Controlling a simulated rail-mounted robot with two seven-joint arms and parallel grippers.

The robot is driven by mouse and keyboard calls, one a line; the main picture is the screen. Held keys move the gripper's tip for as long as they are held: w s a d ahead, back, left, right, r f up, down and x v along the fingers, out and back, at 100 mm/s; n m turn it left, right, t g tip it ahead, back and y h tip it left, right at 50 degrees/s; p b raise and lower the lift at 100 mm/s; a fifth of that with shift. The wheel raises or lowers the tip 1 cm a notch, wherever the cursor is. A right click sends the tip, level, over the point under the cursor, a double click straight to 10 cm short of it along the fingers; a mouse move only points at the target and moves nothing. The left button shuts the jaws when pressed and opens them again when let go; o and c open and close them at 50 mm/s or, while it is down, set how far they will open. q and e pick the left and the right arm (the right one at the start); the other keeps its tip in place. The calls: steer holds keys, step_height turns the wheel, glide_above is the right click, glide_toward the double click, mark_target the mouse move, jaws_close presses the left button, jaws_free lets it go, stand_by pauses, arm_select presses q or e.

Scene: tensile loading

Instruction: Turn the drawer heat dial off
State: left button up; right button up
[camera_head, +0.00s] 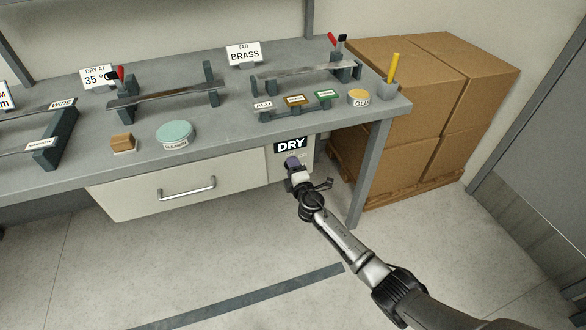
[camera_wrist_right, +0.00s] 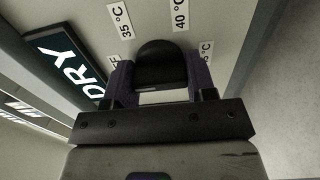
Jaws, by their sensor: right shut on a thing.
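The heat dial (camera_wrist_right: 160,62) is a dark round knob in the right wrist view. It sits on the pale panel below the DRY sign (camera_head: 291,145), with temperature labels around it, among them 35 °C (camera_wrist_right: 120,20) and 40 °C (camera_wrist_right: 181,14). Other labels are partly hidden by the gripper. My right gripper (camera_head: 292,163) is at the panel, with its fingers on either side of the dial, shut on it; the fingers also show in the right wrist view (camera_wrist_right: 160,84). The dial is hidden in the head view. The drawer (camera_head: 150,185) is shut. My left gripper is not in view.
The bench top (camera_head: 225,125) overhangs the panel and carries a cleaning tin (camera_head: 175,134), a glue pot (camera_head: 358,97) and several labelled racks. A bench leg (camera_head: 368,175) stands right of the gripper, with cardboard boxes (camera_head: 400,155) beyond. The floor in front is clear.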

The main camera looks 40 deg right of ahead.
steer(key=o, duration=0.9)
steer(key=shift+o, duration=0.2)
steer(key=p+v, duration=0.4)
steer(key=v, duration=1)
steer(key=shift+d, duration=0.15)
